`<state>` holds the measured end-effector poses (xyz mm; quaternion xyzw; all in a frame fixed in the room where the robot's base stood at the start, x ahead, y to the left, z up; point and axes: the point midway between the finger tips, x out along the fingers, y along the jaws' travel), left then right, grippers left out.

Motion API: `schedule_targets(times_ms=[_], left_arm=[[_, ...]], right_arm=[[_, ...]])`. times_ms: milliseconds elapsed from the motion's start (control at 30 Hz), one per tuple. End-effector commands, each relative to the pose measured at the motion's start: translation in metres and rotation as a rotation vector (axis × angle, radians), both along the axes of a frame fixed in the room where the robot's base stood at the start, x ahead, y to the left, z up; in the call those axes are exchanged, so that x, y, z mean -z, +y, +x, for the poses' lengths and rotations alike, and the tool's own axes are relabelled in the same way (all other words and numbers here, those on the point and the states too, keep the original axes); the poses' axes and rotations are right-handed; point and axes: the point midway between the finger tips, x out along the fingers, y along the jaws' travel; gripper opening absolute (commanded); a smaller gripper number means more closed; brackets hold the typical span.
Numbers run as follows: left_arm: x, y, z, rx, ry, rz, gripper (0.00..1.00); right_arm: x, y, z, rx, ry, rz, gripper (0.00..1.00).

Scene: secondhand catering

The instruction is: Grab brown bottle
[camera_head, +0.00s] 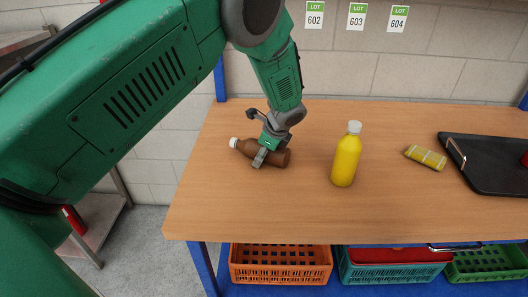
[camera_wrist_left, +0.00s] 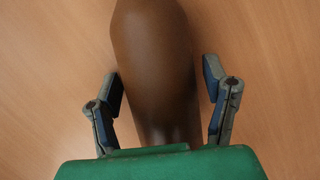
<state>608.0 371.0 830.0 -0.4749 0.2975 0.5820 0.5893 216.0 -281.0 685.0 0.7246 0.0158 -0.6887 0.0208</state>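The brown bottle (camera_head: 279,157) lies on its side on the wooden table, its white cap (camera_head: 234,142) pointing left in the head view. My left gripper (camera_head: 263,156) is down over the bottle. In the left wrist view the brown bottle (camera_wrist_left: 155,60) runs between the two fingers of my left gripper (camera_wrist_left: 163,85). The fingers stand apart, one on each side, with narrow gaps visible beside the bottle, so the gripper looks open around it. The cap is out of the wrist view. My right gripper is not in view.
A yellow bottle (camera_head: 346,160) stands upright to the right. Further right are a yellow-green folded cloth or sponge (camera_head: 426,157) and a black tray (camera_head: 490,158). Orange (camera_head: 281,275), teal (camera_head: 390,273) and green crates (camera_head: 487,262) sit below the table. The front left tabletop is clear.

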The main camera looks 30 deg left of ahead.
Motion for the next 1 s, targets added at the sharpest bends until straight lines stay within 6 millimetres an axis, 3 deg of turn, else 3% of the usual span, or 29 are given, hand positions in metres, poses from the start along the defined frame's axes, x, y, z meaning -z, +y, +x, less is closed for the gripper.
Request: schedule_targets(times_ms=[33, 100, 167, 200, 467, 800, 1000], left_arm=[[0.002, 0.000, -0.001, 0.000, 0.001, 0.001, 0.39], [0.002, -0.001, 0.000, 0.001, 0.002, 0.001, 0.19], [0.002, -0.001, 0.000, 0.001, 0.003, 0.001, 0.19], [0.002, -0.001, 0.000, 0.001, 0.002, 0.001, 0.14], [0.000, -0.002, 0.000, 0.001, 0.000, -0.001, 0.14], [-0.069, -0.001, 0.000, 0.000, -0.003, -0.001, 0.14], [-0.097, -0.001, 0.000, 0.002, -0.001, 0.001, 0.14]], right_arm=[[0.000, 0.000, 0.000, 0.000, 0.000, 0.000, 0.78], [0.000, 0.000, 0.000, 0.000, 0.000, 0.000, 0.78], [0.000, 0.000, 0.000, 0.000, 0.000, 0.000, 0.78], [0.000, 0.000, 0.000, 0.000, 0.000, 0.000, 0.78], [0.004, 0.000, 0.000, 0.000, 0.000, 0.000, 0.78], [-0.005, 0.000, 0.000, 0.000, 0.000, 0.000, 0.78], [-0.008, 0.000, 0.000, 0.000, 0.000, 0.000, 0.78]])
